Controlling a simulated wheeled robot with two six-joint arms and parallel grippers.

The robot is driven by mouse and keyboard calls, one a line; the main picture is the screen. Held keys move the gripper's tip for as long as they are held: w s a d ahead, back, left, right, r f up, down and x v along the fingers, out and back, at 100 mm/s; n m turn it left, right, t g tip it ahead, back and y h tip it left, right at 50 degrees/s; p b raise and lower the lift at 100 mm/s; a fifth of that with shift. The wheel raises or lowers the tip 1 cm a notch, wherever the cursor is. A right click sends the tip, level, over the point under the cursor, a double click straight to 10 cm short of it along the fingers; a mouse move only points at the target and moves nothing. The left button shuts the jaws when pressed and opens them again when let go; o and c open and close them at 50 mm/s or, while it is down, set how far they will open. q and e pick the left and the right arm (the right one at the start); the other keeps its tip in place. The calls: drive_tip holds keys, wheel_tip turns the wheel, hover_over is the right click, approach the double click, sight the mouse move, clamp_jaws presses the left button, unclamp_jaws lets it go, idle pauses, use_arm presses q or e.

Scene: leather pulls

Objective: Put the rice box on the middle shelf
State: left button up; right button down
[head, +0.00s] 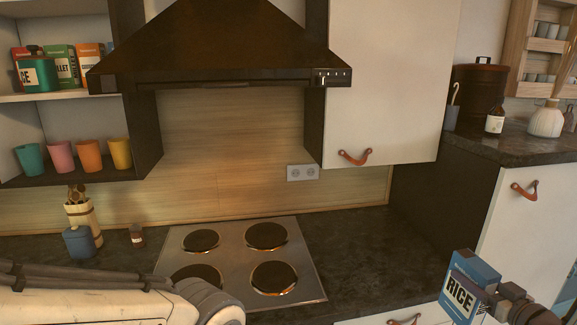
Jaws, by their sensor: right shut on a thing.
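The rice box (460,287) is blue with a white RICE label. It is tilted at the lower right, in front of the counter. My right gripper (489,302) is shut on its right side; the fingertips are partly hidden. An open shelf unit stands at the upper left. Its white shelf board (58,96) carries several boxes, including a green one (64,66) and an orange one (90,56), and a teal container (38,75) in front. Cups stand on the dark board below. My left arm crosses the lower left; its gripper is out of view.
A black range hood (215,50) juts out right of the shelves, above a cooktop (240,262). A utensil holder (83,216) and a blue jar (79,241) stand on the left counter. A white wall cabinet (390,80) hangs right of the hood. The counter right of the cooktop (365,250) is clear.

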sight(456, 282)
drive_tip(key=shift+w+a+f+n+y, duration=0.1)
drive_tip(key=shift+a+f+n+y, duration=0.4)
drive_tip(key=shift+a+f, duration=0.65)
use_arm(q)
drive_tip(key=shift+s+d, duration=0.1)
drive_tip(key=shift+s, duration=0.15)
use_arm(e)
drive_tip(key=s+a+f+n+y, duration=0.1)
drive_tip(key=a+f, duration=0.4)
drive_tip(key=a, duration=0.3)
drive_tip(key=s+a+f+n+g+y, duration=0.1)
drive_tip(key=a+f+y, duration=0.1)
drive_tip(key=a+f, duration=0.3)
drive_tip(key=s+a+f+n+y, duration=0.1)
drive_tip(key=a+f, duration=0.3)
drive_tip(key=a, duration=0.6)
drive_tip(key=shift+s+a+f+g, duration=0.3)
drive_tip(key=shift+s+f, duration=0.05)
drive_tip(key=shift+f, duration=0.05)
